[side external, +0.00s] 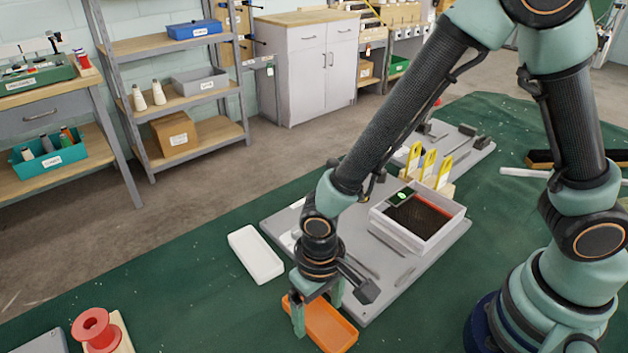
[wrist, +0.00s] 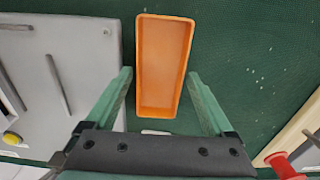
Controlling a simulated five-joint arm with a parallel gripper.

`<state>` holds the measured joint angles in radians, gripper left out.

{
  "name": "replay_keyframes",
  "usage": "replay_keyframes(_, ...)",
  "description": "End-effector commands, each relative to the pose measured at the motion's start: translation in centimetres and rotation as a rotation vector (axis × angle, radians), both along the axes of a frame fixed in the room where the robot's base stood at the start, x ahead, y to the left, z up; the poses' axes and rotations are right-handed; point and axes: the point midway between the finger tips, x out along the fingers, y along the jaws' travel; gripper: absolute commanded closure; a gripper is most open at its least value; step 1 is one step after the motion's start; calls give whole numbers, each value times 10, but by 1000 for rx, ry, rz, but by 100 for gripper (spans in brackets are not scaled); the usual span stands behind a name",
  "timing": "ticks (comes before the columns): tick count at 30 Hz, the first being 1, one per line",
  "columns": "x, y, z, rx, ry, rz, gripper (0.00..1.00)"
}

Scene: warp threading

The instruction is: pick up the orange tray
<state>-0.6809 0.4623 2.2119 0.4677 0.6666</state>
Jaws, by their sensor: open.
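The orange tray (side external: 326,326) is a shallow, empty rectangular tray lying on the green table cover, beside the grey board. One finger is on each side of the tray, with a gap to each. I cannot tell the exact height of the fingertips over the cover.
The grey board (side external: 400,290) carries a grey bin (side external: 418,222) and yellow-topped pieces (side external: 428,165). A white tray (side external: 256,254) lies left of the board. A red spool (side external: 96,331) stands at the lower left. Green cover (side external: 190,290) between spool and white tray is clear.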

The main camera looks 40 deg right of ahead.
Motion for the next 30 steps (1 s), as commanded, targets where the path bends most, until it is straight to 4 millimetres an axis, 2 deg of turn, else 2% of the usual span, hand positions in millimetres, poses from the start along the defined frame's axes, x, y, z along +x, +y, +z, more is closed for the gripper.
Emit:
replay_keyframes(3,0,0,-6,0,0,0,12)
replay_keyframes(10,0,0,-6,1,-1,0,12)
replay_keyframes(14,0,0,-6,0,-1,0,62)
replay_keyframes(15,0,0,-6,0,-1,0,78)
replay_keyframes(16,0,0,-6,0,0,0,85)
replay_keyframes(25,0,0,-5,1,-1,0,85)
replay_keyframes(30,1,1,4,2,-3,0,85)
